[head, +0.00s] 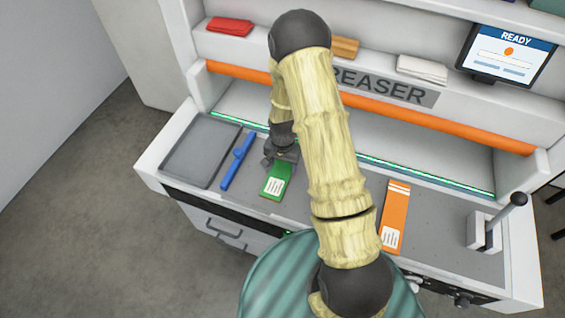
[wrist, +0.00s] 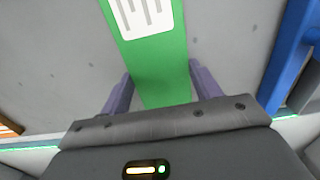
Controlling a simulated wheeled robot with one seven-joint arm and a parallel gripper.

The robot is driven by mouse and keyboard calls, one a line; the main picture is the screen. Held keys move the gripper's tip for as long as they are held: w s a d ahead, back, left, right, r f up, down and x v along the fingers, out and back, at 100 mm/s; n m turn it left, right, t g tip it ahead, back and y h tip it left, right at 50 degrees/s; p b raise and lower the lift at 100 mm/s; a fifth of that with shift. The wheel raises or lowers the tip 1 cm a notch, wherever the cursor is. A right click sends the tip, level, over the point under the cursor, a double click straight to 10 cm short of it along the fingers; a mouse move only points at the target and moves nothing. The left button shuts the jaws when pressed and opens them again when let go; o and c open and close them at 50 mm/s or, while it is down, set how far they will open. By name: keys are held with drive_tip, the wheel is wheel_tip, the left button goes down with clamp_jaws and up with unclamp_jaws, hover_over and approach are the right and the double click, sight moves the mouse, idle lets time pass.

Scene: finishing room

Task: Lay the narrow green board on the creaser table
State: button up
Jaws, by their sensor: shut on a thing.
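The narrow green board (head: 276,181), with a white label near one end, is on or just above the grey top of the creaser table (head: 310,208). I cannot tell whether it touches the surface. My gripper (head: 280,160) is over the board's far end, with that end hidden under it. In the wrist view the green board (wrist: 158,68) lies between the two purple fingers of my gripper (wrist: 160,92), which is shut on it. The label points away from my gripper.
A blue bar (head: 238,161) and a grey tray (head: 199,150) are left of the board. An orange board (head: 395,215) lies to the right, then a lever (head: 490,227). An orange roller bar (head: 400,112) and a screen reading READY (head: 508,52) are behind. The front edge is close.

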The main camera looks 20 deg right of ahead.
sight(283, 167)
drive_tip(key=shift+f, duration=0.2)
drive_tip(key=o, duration=1.1)
drive_tip(key=shift+r, duration=0.1)
wheel_tip(283, 167, up, 12)
drive_tip(key=b, duration=0.3)
drive_tip(key=shift+r, duration=0.15)
